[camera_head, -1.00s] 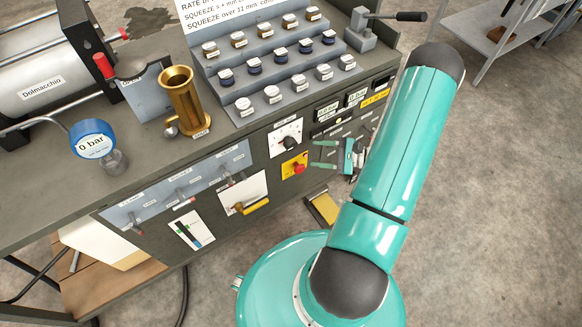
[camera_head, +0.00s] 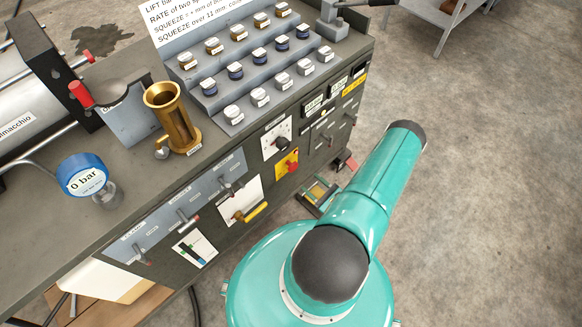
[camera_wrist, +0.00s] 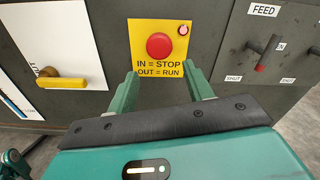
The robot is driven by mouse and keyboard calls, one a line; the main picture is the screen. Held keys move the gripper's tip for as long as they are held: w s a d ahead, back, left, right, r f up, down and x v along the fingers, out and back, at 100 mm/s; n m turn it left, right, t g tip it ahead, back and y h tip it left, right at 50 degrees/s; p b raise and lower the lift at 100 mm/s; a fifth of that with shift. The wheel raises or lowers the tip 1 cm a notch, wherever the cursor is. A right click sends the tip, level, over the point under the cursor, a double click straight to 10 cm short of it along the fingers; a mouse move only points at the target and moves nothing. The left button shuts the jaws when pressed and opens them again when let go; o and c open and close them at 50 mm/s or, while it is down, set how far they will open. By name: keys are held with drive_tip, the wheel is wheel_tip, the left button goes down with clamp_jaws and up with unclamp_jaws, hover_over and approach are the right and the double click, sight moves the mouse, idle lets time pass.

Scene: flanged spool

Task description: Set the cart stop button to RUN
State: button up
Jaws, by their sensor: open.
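The cart stop button (camera_wrist: 159,45) is a round red knob on a yellow plate (camera_wrist: 145,74) marked "IN = STOP, OUT = RUN". A small red lamp (camera_wrist: 183,30) sits at the plate's upper right. In the head view the button (camera_head: 292,167) shows on the bench's front panel. In the wrist view my gripper (camera_wrist: 165,82) is open and empty, its two green fingers pointing at the panel just below the button, one to each side of it. I cannot tell whether the button is in or out.
A FEED lever (camera_wrist: 262,55) is right of the button in the wrist view, and a yellow handle (camera_wrist: 62,82) is left. In the head view a dial (camera_head: 282,142) is above the button.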

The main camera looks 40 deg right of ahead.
sight(295, 169)
drive_tip(key=w, duration=1.1)
drive_tip(key=shift+a, duration=0.1)
drive_tip(key=c, duration=1)
drive_tip(key=shift+s, duration=0.1)
drive_tip(key=shift+c, duration=0.5)
drive_tip(key=shift+s, duration=0.9)
drive_tip(key=o, duration=1.1)
